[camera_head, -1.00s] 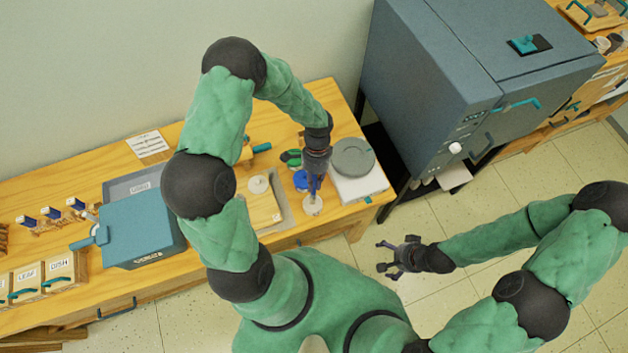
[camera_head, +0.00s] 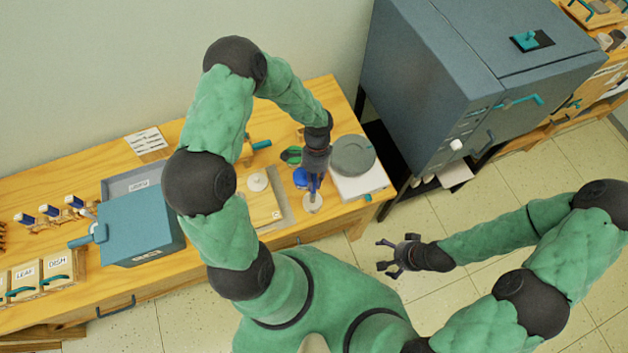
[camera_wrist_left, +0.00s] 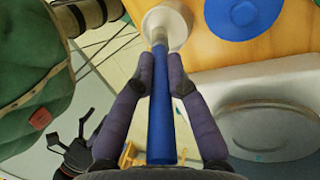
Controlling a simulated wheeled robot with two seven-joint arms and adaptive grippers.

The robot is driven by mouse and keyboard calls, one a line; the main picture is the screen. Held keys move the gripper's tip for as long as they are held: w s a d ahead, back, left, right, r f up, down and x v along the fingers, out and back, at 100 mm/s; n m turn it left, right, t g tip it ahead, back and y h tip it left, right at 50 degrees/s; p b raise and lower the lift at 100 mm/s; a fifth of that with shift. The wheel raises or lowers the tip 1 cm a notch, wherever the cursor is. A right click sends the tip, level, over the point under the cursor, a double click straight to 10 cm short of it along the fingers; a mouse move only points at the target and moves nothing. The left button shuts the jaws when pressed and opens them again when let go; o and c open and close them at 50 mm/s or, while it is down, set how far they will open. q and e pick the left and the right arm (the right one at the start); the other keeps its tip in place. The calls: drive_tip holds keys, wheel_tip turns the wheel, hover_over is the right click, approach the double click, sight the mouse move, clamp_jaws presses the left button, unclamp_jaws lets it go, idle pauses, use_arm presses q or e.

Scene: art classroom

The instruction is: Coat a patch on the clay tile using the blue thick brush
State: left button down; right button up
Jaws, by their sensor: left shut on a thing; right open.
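My left gripper (camera_head: 316,176) points down near the bench's front right and is shut on the blue brush. In the left wrist view the blue brush handle (camera_wrist_left: 162,110) runs between the two fingers. Its far end meets a pale round piece (camera_wrist_left: 168,27), also seen in the head view (camera_head: 312,203); I cannot tell whether this is a cup or part of the brush. A pale flat slab (camera_head: 265,213), perhaps the clay tile, lies on a grey board to the left, partly hidden by my arm. My right gripper (camera_head: 388,257) is open and empty over the floor.
A blue round thing (camera_head: 301,177) stands beside the left gripper. A grey disc (camera_head: 353,156) on a white base is to its right. A blue box (camera_head: 143,228) stands left on the bench. A large grey kiln (camera_head: 470,80) stands beyond the bench's right end.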

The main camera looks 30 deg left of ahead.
sight(314, 179)
use_arm(q)
drive_tip(key=shift+s+f+b, duration=0.1)
drive_tip(key=shift+f+b, duration=0.4)
drive_tip(key=shift+f, duration=0.15)
idle(1.4)
drive_tip(key=shift+r+p, duration=2.55)
drive_tip(key=shift+r, duration=1.05)
drive_tip(key=shift+f, duration=0.1)
